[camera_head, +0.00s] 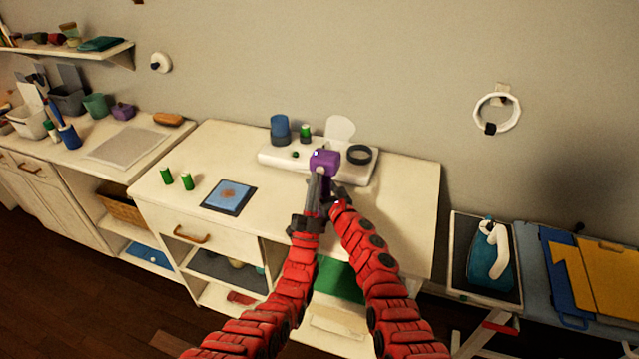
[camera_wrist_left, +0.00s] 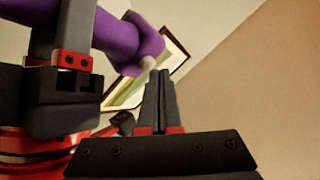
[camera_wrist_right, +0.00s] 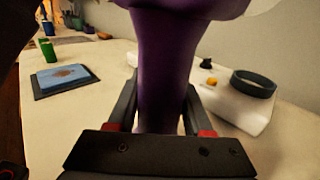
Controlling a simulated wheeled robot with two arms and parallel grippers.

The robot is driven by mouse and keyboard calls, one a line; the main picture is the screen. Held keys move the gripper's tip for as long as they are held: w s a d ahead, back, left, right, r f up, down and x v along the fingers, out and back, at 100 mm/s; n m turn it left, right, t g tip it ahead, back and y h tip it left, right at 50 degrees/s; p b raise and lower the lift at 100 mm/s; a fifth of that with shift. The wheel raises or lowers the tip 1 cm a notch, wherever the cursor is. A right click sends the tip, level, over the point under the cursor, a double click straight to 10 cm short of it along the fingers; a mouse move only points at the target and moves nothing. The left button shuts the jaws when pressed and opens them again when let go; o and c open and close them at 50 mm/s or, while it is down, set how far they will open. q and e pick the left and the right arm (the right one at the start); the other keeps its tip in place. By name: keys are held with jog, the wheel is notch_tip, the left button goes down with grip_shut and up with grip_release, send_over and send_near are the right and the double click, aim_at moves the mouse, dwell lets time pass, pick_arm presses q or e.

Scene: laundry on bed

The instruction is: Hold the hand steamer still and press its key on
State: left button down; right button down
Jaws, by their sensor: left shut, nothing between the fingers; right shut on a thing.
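The purple hand steamer (camera_head: 324,160) is held up over the white dresser, its head upward. My right gripper (camera_wrist_right: 160,102) is shut on its purple handle (camera_wrist_right: 161,62), one finger on each side. In the left wrist view the steamer (camera_wrist_left: 110,30) runs across the top left, with a small pale part (camera_wrist_left: 147,63) at its near end that may be the key. My left gripper (camera_wrist_left: 159,74) is shut and empty, its tips just beside that pale part. I cannot tell whether they touch. In the head view my left gripper (camera_head: 317,176) is just below the steamer's head.
A teal iron (camera_head: 490,255) stands at right. The dresser's right part is clear.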

pick_arm(q)
jog(key=s+a, duration=0.2)
jog(key=s, duration=0.3)
jog(key=shift+s, duration=0.35)
dwell(0.4)
pick_arm(e)
jog(key=shift+c, duration=1.2)
grip_release()
